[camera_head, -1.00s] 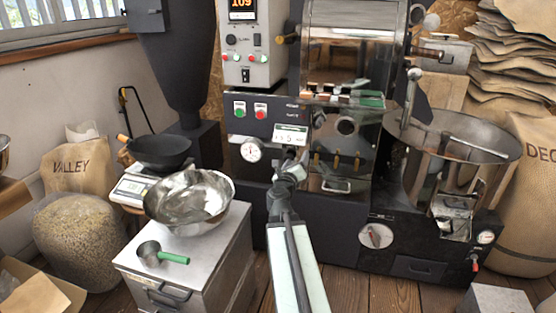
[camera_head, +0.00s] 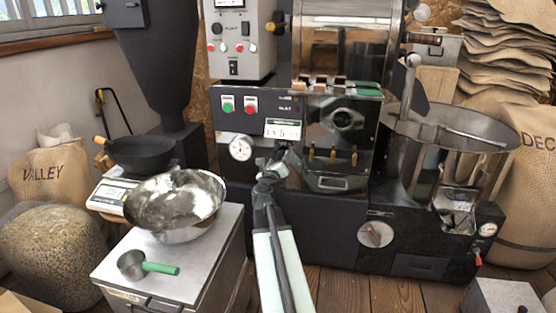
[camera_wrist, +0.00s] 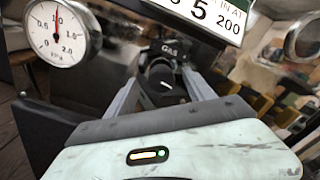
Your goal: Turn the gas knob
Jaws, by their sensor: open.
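The gas knob (camera_wrist: 158,88) is black with a white mark and sits under a "GAS" label in the wrist view. My gripper (camera_wrist: 163,84) is open, with one finger on each side of the knob. I cannot tell whether either finger touches it. In the head view my gripper (camera_head: 270,163) is at the roaster's dark front panel, below the display, and the knob cannot be made out there.
A white display card (camera_wrist: 205,14) hangs close above the knob. Left of my arm, a metal bowl (camera_head: 176,205) and a green-handled scoop (camera_head: 146,264) rest on a steel cabinet (camera_head: 205,262). The round cooling tray (camera_head: 465,133) is at the right. Wooden floor shows in front.

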